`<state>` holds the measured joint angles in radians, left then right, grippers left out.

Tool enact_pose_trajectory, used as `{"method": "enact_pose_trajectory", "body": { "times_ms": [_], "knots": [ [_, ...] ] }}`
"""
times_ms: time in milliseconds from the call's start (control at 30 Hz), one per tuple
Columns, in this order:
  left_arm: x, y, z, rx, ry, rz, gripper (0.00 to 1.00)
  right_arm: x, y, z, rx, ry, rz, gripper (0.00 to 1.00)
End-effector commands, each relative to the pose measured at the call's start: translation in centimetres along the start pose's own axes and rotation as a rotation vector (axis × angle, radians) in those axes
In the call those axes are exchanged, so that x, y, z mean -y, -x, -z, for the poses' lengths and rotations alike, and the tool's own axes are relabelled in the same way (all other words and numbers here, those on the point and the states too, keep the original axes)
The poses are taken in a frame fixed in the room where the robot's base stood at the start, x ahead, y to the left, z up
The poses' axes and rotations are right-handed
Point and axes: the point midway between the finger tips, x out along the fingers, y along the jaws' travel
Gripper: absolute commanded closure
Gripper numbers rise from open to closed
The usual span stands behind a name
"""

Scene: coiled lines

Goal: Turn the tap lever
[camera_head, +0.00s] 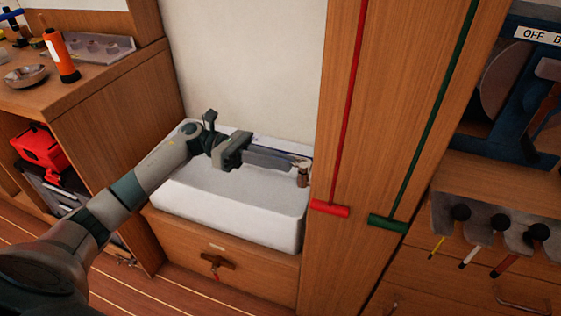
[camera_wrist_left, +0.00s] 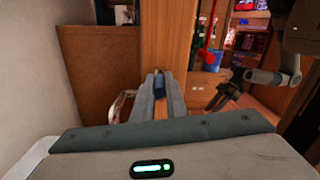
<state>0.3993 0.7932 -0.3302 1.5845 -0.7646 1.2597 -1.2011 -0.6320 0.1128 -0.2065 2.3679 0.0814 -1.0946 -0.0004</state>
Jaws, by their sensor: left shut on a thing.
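The tap (camera_head: 303,178) stands at the right end of the white sink (camera_head: 230,205), against the wooden panel. My left gripper (camera_head: 297,163) reaches across the sink from the left, its fingers at the top of the tap. A curved chrome pipe, probably the spout, (camera_wrist_left: 120,107) shows left of the fingers. The fingers hide much of the lever in the head view. What looks like my right gripper (camera_wrist_left: 230,93) is small and dark in the left wrist view.
A red T-handle (camera_head: 330,208) and a green T-handle (camera_head: 388,223) hang on rods on the wooden panel, right of the tap. A drawer (camera_head: 245,272) lies under the sink. An orange bottle (camera_head: 61,58) and a metal bowl (camera_head: 25,75) stand on the left counter.

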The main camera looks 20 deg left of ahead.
Motion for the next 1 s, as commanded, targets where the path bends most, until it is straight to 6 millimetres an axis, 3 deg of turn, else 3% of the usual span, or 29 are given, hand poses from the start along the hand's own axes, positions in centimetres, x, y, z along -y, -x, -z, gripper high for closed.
{"method": "enact_pose_trajectory", "body": {
  "times_ms": [133,167,233,667,867,1000],
  "knots": [
    [0.0,0.1,-0.1,0.0,-0.001,-0.001,1.0,0.0,0.0,0.0,0.0,0.0,0.0,0.69],
    [0.0,0.0,-0.1,0.0,-0.001,-0.001,0.85,0.0,0.0,0.0,0.0,0.0,0.0,0.69],
    [0.0,0.0,-0.1,0.0,-0.001,-0.001,0.69,0.0,0.0,0.0,0.0,0.0,0.0,0.69],
    [0.0,0.3,0.0,-0.001,0.0,-0.001,0.69,0.0,-0.1,-0.1,0.001,0.0,0.0,0.69],
    [-0.1,2.0,0.1,-0.002,0.0,-0.003,0.69,0.1,-0.3,0.2,-0.016,-0.001,0.004,0.69],
    [-0.1,4.2,0.1,-0.002,0.0,-0.003,0.69,0.5,-0.4,0.5,-0.04,-0.003,0.013,0.69]
  ]
}}
